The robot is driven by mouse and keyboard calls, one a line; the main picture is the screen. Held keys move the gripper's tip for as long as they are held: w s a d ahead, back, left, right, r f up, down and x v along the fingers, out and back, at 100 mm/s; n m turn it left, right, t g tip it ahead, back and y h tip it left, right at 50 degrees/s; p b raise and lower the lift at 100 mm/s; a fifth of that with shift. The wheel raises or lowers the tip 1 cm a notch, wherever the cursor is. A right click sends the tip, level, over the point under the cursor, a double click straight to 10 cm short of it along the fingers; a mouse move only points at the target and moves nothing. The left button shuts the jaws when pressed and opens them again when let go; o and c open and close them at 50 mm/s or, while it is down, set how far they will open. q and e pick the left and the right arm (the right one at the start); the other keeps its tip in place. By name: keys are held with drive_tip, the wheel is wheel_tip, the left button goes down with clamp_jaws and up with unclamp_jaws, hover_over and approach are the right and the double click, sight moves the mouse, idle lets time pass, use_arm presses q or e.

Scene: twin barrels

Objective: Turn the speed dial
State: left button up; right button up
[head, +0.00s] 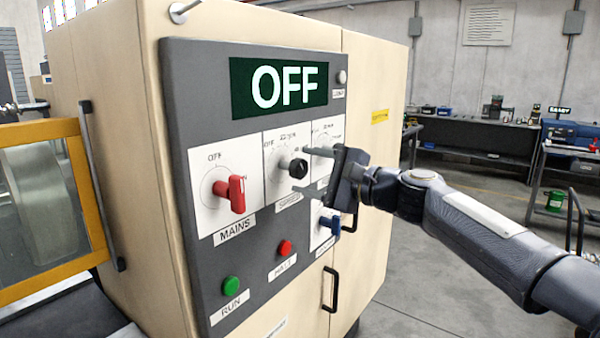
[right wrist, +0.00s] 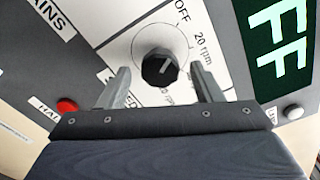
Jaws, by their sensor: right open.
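The speed dial is a black round knob (head: 294,166) on a white plate in the middle of the grey control panel (head: 200,120). In the right wrist view the knob (right wrist: 159,67) shows a white mark, with OFF and 20 rpm printed around it. My right gripper (head: 303,171) comes from the right and faces the dial. In the right wrist view its fingers (right wrist: 159,72) are open, one on each side of the knob in the picture, with gaps. I cannot tell how deep the fingertips reach. My left gripper is not in view.
A red mains switch (head: 230,191) is left of the dial, a blue switch (head: 329,223) lower right. Green run (head: 231,285) and red (head: 285,247) buttons sit below. The display (head: 280,87) reads OFF. A door handle (head: 330,289) sticks out below right.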

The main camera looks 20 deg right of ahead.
drive_tip(key=v, duration=0.5)
drive_tip(key=shift+b, duration=0.35)
drive_tip(key=s+f+n+g+h+p, duration=0.2)
drive_tip(key=s+f+n, duration=0.4)
drive_tip(key=s+f, duration=0.7)
drive_tip(key=s+a+f+n+g+h+p, duration=0.1)
drive_tip(key=s+f+n+g+h+p, duration=0.2)
drive_tip(key=s+f, duration=1.1)
drive_tip(key=s+n+g+h, duration=0.2)
drive_tip(key=n+g, duration=0.1)
drive_tip(key=n, duration=0.1)
drive_tip(key=shift+s+f+n, duration=0.25)
drive_tip(key=shift+f+n, duration=0.05)
drive_tip(key=shift+a, duration=0.15)
